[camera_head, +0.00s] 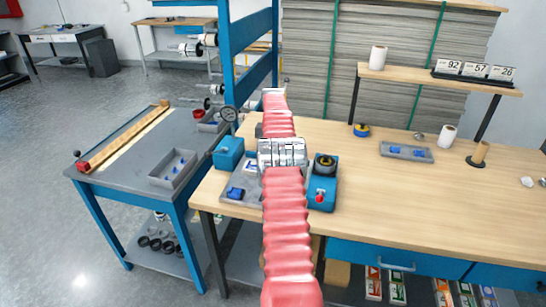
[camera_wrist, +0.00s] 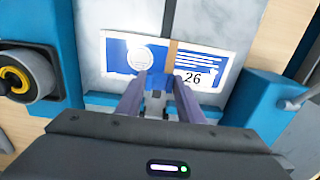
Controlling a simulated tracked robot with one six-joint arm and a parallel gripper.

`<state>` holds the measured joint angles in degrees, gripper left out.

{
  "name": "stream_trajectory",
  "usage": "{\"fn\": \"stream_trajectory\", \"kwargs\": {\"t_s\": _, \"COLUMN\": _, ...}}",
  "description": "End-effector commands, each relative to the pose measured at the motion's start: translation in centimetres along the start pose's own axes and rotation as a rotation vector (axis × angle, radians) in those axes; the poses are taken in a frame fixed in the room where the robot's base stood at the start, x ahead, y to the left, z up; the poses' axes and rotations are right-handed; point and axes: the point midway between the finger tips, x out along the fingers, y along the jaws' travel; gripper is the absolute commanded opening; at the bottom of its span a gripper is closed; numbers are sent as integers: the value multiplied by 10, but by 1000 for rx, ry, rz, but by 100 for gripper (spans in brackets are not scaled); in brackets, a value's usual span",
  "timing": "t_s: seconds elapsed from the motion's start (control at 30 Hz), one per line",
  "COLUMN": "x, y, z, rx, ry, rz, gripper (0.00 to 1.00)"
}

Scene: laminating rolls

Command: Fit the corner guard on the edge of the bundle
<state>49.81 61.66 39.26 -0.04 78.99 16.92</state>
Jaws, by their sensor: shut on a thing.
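A flat bundle of blue-and-white printed cards (camera_wrist: 115,55) lies on a grey plate in the wrist view, with a brown band across its middle and the number 26 on its right part. My gripper (camera_wrist: 160,95) reaches over the bundle's near edge, its two fingers close together. In the head view a bit of the bundle (camera_head: 250,168) shows left of my arm, which hides my gripper.
A blue device with a black-and-yellow knob (camera_head: 325,165) stands right of my arm, and a blue box (camera_head: 228,153) left of it. Blue pieces (camera_head: 235,193) lie nearby. A raised shelf (camera_head: 435,80) stands behind. The wooden bench (camera_head: 430,205) is mostly clear to the right.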

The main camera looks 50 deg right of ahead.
Motion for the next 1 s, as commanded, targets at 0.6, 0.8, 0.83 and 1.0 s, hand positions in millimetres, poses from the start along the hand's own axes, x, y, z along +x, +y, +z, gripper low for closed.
{"fn": "stream_trajectory", "kwargs": {"t_s": 0.6, "x": 0, "y": -1, "z": 2, "rx": -2, "ry": -1, "rz": 0, "gripper": 53}}
{"fn": "stream_trajectory", "kwargs": {"t_s": 0.8, "x": 0, "y": -1, "z": 2, "rx": -2, "ry": -1, "rz": 0, "gripper": 56}}
{"fn": "stream_trajectory", "kwargs": {"t_s": 0.83, "x": 0, "y": -1, "z": 2, "rx": -2, "ry": -1, "rz": 0, "gripper": 56}}
{"fn": "stream_trajectory", "kwargs": {"t_s": 1.0, "x": 0, "y": -1, "z": 1, "rx": -1, "ry": 0, "rz": 0, "gripper": 56}}
